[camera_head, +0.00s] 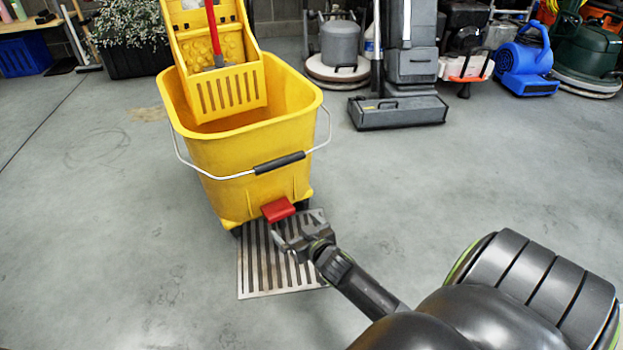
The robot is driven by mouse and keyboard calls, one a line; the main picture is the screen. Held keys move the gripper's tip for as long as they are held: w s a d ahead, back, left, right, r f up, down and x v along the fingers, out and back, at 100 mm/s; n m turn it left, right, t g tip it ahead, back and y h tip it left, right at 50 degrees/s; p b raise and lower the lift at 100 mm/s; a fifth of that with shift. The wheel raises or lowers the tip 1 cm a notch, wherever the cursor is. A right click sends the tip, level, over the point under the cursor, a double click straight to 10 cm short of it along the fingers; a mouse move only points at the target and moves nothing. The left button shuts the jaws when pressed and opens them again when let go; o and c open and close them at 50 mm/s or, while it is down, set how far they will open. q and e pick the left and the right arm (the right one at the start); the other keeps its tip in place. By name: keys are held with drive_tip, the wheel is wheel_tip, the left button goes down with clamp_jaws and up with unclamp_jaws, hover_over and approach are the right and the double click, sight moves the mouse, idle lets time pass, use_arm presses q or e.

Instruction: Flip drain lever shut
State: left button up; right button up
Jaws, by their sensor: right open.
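The red drain lever (278,210) sits low on the front of the yellow mop bucket (215,165). It sticks out from the bucket wall toward me. My right gripper (279,236) is open just below and in front of the lever. I cannot tell whether a finger touches it. The gripper hangs over a metal floor grate (262,280), which lies partly under the bucket's front. The drain opening behind the lever is hidden. My left gripper is not in view.
The bucket's wire handle with its black grip (279,163) hangs across the front above the lever. A yellow wringer (228,92) stands in the bucket. Floor machines, including a blue blower (524,68), line the back. The grey floor to the left is clear.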

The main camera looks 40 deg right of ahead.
drive_tip(key=p+v, duration=0.2)
drive_tip(key=v, duration=0.5)
drive_tip(key=shift+s, duration=0.4)
drive_tip(key=shift+r, duration=0.1)
